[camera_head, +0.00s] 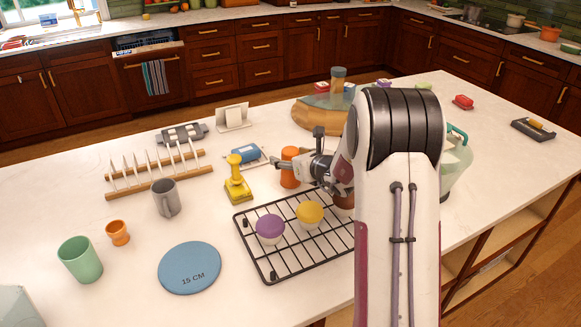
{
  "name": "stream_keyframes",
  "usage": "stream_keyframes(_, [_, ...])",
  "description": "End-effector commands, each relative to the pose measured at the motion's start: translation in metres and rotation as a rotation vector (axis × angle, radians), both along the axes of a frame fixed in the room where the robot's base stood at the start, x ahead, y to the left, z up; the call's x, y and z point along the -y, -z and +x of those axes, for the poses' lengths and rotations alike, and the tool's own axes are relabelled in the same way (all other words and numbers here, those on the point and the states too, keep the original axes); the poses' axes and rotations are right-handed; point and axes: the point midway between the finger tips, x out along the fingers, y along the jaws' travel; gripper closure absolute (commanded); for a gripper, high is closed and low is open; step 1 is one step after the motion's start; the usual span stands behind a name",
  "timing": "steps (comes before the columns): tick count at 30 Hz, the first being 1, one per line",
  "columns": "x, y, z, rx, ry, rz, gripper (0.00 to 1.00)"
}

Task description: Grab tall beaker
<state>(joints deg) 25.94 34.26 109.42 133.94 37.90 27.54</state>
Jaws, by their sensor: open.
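My gripper (297,158) is open and points left above the counter, beyond the black wire rack. An upright orange cylinder (289,176) stands at the gripper, partly covered by it; I cannot tell whether they touch. A tall pale green tumbler (80,261) stands upright at the front left, well away from the gripper. No label shows which of these is the tall beaker. My own arm hides part of the counter and of the rack at the right.
The black wire rack (277,274) holds a purple-topped and a yellow-topped item. A yellow dispenser (238,188), grey mug (166,198), small orange cup (118,233), wooden plate rack (150,186) and blue disc (190,268) stand left. A round wooden stand (306,117) is behind.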

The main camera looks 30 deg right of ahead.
Motion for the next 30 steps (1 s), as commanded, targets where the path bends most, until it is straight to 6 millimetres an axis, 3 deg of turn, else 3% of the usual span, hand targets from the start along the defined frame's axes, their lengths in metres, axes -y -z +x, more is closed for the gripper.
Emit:
stream_keyframes(9, [0.0,-0.0003,-0.0002,0.0,0.0,0.0,0.4])
stream_keyframes(14, [0.0,-0.0003,-0.0002,0.0,0.0,0.0,0.79])
stream_keyframes(15, [0.0,-0.0003,-0.0002,0.0,0.0,0.0,0.82])
stream_keyframes(30, [0.0,-0.0084,0.0001,0.002,-0.002,-0.002,0.83])
